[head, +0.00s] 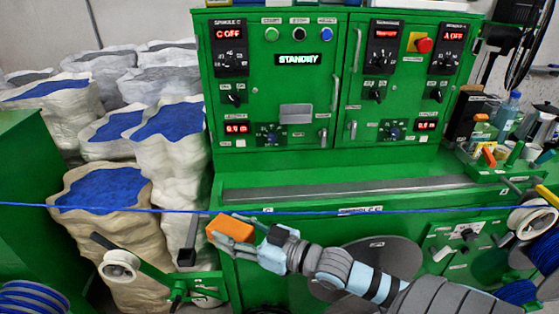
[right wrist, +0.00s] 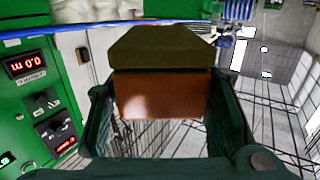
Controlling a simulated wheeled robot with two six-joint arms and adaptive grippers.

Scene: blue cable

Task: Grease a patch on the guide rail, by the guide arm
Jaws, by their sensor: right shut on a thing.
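My right gripper (head: 232,233) is shut on an orange block (head: 230,226), held in front of the green machine, just below the taut blue cable (head: 130,209) in the picture. In the right wrist view the block (right wrist: 160,95) sits between the fingers, with an olive upper part and an orange-brown lower part. A long grey rail (head: 350,189) runs along the machine's ledge, up and right of the gripper. A green arm with a white pulley (head: 118,266) stands at lower left; it may be the guide arm. I cannot tell whether the block touches anything else. My left gripper is out of view.
Sacks of blue granules (head: 100,190) stand at left. The control panel (head: 298,60) reads STANDBY. A blue cable spool (head: 32,298) is at lower left. A white pulley (head: 530,220) and a cluttered shelf (head: 500,140) are at right. The ledge around the rail looks clear.

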